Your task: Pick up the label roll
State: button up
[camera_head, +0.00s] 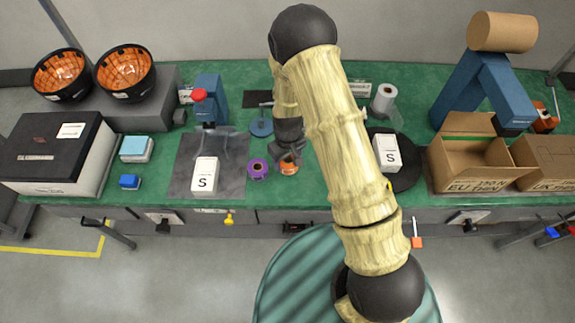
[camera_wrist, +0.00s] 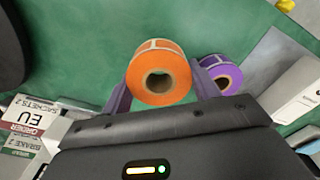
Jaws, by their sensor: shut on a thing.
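The orange label roll (camera_wrist: 158,75) sits between the two fingers of my gripper (camera_wrist: 163,90) in the wrist view, its round end with the dark core hole facing the camera. My gripper is shut on it. In the head view the orange roll (camera_head: 290,168) shows just under my gripper (camera_head: 289,157), partly hidden by it, over the green bench. I cannot tell whether the roll touches the bench. A purple roll (camera_head: 257,169) stands just left of it; in the wrist view the purple roll (camera_wrist: 222,74) is right behind one finger.
A white box marked S (camera_head: 205,175) stands on a grey mat (camera_head: 234,183) to the left. Another white S box (camera_head: 386,152) is on a black disc to the right. Open cardboard boxes (camera_head: 470,163) stand at the right.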

jog(key=shift+r+b, duration=0.45)
jog(key=shift+r, duration=2.3)
jog(key=shift+d, duration=0.1)
